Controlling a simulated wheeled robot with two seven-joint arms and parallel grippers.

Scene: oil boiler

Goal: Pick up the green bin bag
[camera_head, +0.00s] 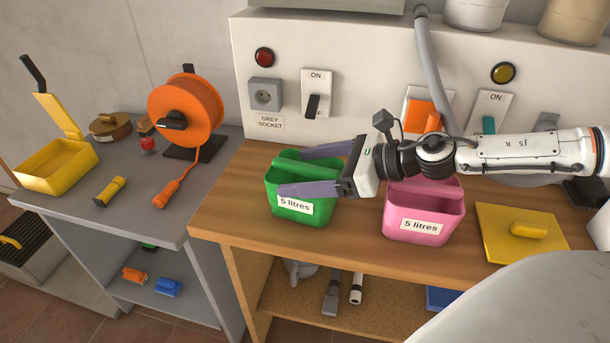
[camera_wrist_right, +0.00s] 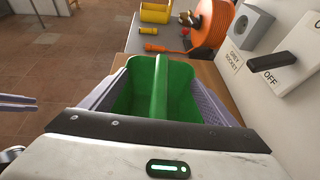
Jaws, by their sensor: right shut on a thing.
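The green thing is an open, bucket-like green bin (camera_head: 302,209) with a bar across its top and a "5 litres" label. It is at the left end of the wooden bench and looks upright on it; no clear gap shows below. My right gripper (camera_head: 290,172) reaches in from the right, its purple fingers along two opposite sides of the bin, shut on it. In the right wrist view the green bin (camera_wrist_right: 142,97) sits between the fingers, its inside empty. Purple finger-like bars (camera_wrist_right: 18,102) at that view's left edge look like my left gripper; their opening is unclear.
A pink bin (camera_head: 421,236), also labelled "5 litres", stands right of the green one under my right arm. A yellow lid (camera_head: 500,243) lies further right. The wall panel (camera_head: 350,70) with switches is close behind. A grey table (camera_head: 130,210) with an orange reel (camera_head: 186,105) stands left.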

